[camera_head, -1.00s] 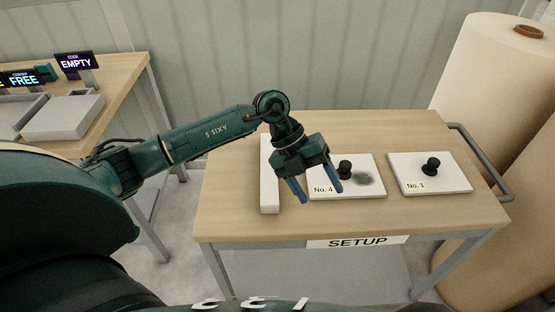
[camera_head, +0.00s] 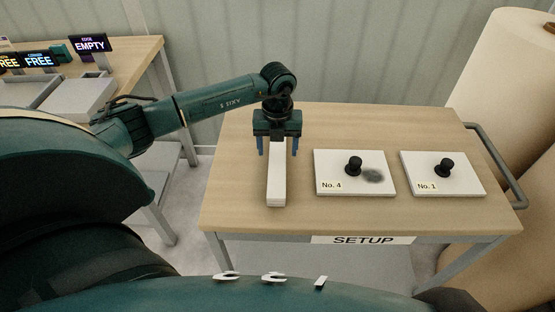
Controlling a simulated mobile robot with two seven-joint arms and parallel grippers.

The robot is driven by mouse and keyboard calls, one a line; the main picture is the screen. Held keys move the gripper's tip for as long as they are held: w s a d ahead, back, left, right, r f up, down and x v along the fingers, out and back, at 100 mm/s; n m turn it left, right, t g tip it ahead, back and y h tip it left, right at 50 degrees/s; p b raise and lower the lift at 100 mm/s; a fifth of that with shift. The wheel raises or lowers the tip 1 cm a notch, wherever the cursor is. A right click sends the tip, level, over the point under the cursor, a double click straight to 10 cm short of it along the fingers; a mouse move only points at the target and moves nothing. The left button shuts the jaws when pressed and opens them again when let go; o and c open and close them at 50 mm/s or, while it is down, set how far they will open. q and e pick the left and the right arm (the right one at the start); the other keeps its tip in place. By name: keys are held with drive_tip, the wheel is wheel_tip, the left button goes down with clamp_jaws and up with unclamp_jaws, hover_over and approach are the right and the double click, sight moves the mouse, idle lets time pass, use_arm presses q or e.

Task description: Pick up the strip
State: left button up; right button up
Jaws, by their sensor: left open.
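The strip (camera_head: 277,185) is a long, narrow white bar lying on the wooden SETUP table (camera_head: 245,205), near its left side, pointing from front to back. My left gripper (camera_head: 277,150) is open over the strip, with one blue finger to each side of it. The gripper hides the far part of the strip. I cannot tell how high the fingertips are above the table. My right gripper is not in view.
A white plate labelled No. 4 (camera_head: 328,164) with a black knob and a dark smudge lies right of the strip. Plate No. 1 (camera_head: 470,181) lies further right. Large paper rolls (camera_head: 500,85) and a grey rail (camera_head: 497,160) stand right. Another table with signs (camera_head: 90,43) is left.

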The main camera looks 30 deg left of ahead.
sight(278, 156)
use_arm(q)
wheel_tip(278, 156, down, 4)
drive_tip(key=shift+f+p, duration=0.2)
drive_tip(key=shift+p, duration=0.1)
drive_tip(key=shift+c, duration=0.3)
drive_tip(key=shift+r, duration=0.1)
drive_tip(key=c, duration=1.2)
